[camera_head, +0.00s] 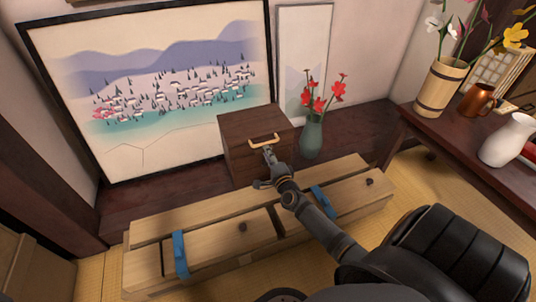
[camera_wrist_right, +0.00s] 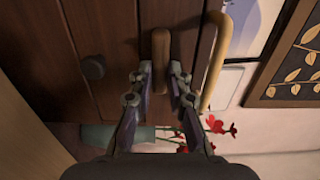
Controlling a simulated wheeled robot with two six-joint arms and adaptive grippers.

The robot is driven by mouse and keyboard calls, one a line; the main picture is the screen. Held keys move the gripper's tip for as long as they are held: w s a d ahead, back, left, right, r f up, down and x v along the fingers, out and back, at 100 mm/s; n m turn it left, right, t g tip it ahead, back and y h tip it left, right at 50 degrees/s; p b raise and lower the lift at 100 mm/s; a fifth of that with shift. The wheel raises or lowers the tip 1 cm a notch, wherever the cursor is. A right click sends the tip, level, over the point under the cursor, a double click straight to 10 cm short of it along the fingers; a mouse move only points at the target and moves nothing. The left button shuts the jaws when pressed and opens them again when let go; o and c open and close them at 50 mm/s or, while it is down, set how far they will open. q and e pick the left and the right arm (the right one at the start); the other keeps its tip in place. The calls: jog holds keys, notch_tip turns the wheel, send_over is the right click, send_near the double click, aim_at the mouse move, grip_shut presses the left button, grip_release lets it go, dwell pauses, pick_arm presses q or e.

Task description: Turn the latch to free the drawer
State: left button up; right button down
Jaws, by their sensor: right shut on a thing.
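A dark brown wooden box (camera_head: 242,124) stands against the back wall in the head view, with a pale curved handle (camera_head: 263,139) near its top edge. My right gripper (camera_head: 268,154) is at its front. In the right wrist view, my right gripper (camera_wrist_right: 160,76) has one finger on each side of a brown wooden latch bar (camera_wrist_right: 160,47) and is shut on it. The bar lies lengthwise between the fingers. A round dark knob (camera_wrist_right: 92,68) is on the planked front, left of the latch. The handle (camera_wrist_right: 217,60) is at right. My left gripper is not in view.
A green vase (camera_head: 312,136) with red flowers stands close to the box's right side. A long pale wooden bench (camera_head: 205,213) with blue bands lies in front, below my arm. A dark table (camera_head: 455,128) with vases is at right. A framed picture (camera_head: 150,60) is behind.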

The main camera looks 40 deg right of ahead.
dwell(0.3)
jog(key=c, duration=1.3)
grip_release()
jog(key=shift+s, duration=0.1)
jog(key=v, duration=1.2)
jog(key=shift+r, duration=0.1)
